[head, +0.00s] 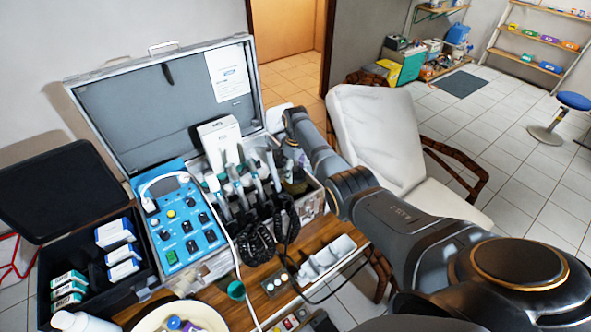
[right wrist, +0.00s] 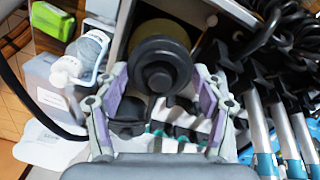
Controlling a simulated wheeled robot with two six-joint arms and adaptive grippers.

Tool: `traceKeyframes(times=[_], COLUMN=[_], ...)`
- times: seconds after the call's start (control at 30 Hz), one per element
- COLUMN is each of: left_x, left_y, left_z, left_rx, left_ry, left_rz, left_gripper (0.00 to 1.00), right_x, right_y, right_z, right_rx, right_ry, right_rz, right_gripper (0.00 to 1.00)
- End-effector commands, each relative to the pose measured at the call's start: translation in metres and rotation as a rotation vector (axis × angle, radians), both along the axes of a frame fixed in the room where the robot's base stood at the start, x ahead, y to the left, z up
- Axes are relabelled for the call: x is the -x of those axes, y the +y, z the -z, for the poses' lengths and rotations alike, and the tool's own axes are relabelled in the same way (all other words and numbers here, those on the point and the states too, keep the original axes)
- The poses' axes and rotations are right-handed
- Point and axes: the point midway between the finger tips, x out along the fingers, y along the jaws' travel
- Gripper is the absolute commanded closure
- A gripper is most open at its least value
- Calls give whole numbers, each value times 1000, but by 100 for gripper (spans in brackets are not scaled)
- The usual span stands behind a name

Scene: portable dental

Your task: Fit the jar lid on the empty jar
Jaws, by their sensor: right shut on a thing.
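In the right wrist view, the black round jar lid (right wrist: 160,66) with a raised knob lies between the purple-padded fingers of my right gripper (right wrist: 160,78). The gripper is shut on the lid. A jar with a yellowish body (right wrist: 160,32) shows just beyond the lid; I cannot tell whether the lid touches it or is seated. In the head view, my right gripper (head: 291,150) points down into the right end of the open case, over a dark olive jar (head: 296,184). The arm and gripper hide most of the lid there. My left gripper is not in view.
The open metal case (head: 165,95) holds a blue control panel (head: 180,222), a white box (head: 220,138) and several handpieces (head: 240,185) with black coiled cables close left of the gripper. A white chair (head: 378,140) stands behind my right arm. A wooden table (head: 318,236) carries the case.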

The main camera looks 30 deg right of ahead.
Motion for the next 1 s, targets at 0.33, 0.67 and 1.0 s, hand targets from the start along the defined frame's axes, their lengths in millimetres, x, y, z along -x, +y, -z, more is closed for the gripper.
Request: traceKeyframes(times=[0.33, 0.67, 1.0], left_x=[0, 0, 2], left_y=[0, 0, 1], left_z=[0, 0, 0], left_rx=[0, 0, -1], left_ry=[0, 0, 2], left_rz=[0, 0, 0], left_gripper=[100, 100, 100], right_x=[0, 0, 0], right_y=[0, 0, 0], right_z=[2, 2, -4], right_rx=[0, 0, -1], right_ry=[0, 0, -1], right_rz=[0, 0, 0], right_gripper=[60, 4, 4])
